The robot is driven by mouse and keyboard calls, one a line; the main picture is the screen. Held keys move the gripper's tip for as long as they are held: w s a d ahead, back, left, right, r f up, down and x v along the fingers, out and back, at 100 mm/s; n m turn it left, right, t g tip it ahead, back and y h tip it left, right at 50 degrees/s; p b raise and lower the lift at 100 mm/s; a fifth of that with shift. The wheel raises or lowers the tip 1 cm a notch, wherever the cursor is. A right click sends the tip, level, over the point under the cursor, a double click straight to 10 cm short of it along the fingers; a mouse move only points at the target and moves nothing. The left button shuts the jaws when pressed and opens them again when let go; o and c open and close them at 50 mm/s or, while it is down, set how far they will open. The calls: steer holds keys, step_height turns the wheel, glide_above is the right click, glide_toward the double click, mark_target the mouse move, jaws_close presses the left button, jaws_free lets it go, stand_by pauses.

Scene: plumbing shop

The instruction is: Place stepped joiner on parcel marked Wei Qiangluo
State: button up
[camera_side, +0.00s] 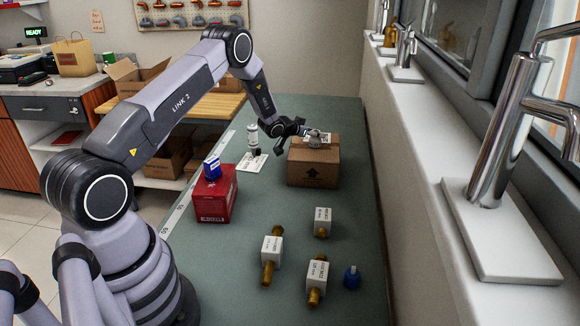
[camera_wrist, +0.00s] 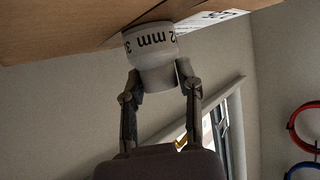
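The stepped joiner (camera_side: 316,142) is a short grey fitting. It is at the top of a brown cardboard parcel (camera_side: 313,170), near a white label. In the wrist view the joiner (camera_wrist: 150,55) shows "mm" lettering and lies close against the cardboard (camera_wrist: 85,28); I cannot tell whether it bears its full weight there. My gripper (camera_side: 298,133) reaches in from the left, beside the parcel's top. In the wrist view my gripper (camera_wrist: 159,80) has a finger on each side of the joiner's narrower end, seemingly touching it. The name on the label is not readable.
A red box (camera_side: 215,196) with a blue fitting (camera_side: 212,167) on top stands left. A white cylinder (camera_side: 253,138) stands near a paper (camera_side: 251,163). Several white-labelled brass fittings (camera_side: 272,250) and a blue part (camera_side: 352,277) lie in front. The windowsill (camera_side: 440,200) borders the right.

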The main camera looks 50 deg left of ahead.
steer(key=shift+o, duration=1.4)
